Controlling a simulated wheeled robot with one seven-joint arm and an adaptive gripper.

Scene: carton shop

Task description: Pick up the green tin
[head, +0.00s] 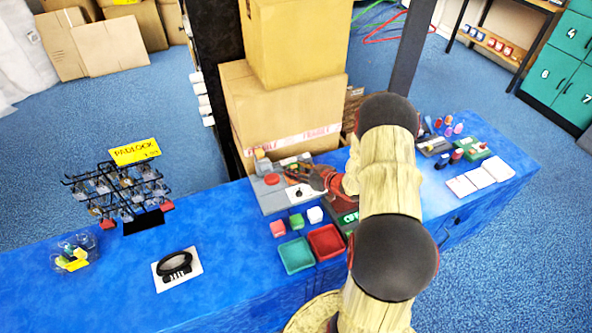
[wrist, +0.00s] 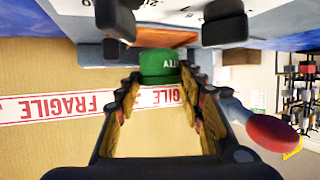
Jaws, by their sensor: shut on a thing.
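The green tin (wrist: 160,65) shows in the wrist view between the fingers of my gripper (wrist: 161,78). It is a small round green tin with pale lettering, partly hidden by the fingers. My gripper is shut on it. In the head view, my gripper (head: 304,174) is over the grey machine (head: 270,195) with a red button, at the back of the blue counter. A small patch of green shows by the fingertips there. I cannot tell whether the tin touches the surface under it.
Stacked cartons (head: 285,110) stand close behind my gripper. In front are a green tray (head: 295,256), a red tray (head: 326,241) and small coloured blocks (head: 296,221). A padlock rack (head: 120,195) stands at left; white cards (head: 480,180) lie at right. Bare counter lies left of the trays.

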